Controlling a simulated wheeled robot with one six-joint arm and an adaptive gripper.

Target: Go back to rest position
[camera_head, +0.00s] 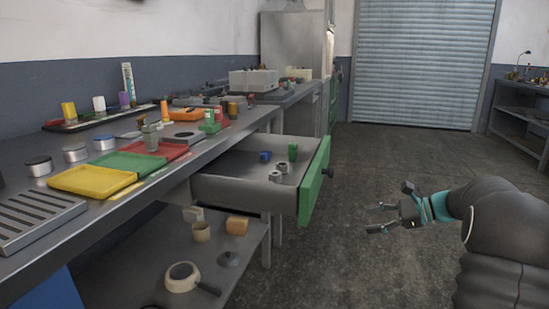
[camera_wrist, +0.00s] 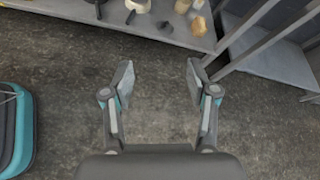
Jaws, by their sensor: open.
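My gripper (camera_head: 378,218) is open and empty in the head view, held over the bare floor to the right of the open drawer. In the wrist view my gripper (camera_wrist: 160,80) shows its two fingers spread apart with only floor between them. The pan (camera_head: 182,277), cream with a dark handle, sits on the lower shelf under the bench, well to the left of my gripper. A dark lid (camera_head: 229,259) lies beside it on the shelf. The pan shows only partly at the top edge of the wrist view.
The drawer (camera_head: 240,191) with a green front stands pulled out and holds small blue, green and metal parts. Yellow, green and red trays (camera_head: 92,192) lie on the workbench (camera_head: 55,220). The lower shelf (camera_head: 130,270) also bears a cup and blocks. Floor (camera_head: 400,150) toward the shutter is clear.

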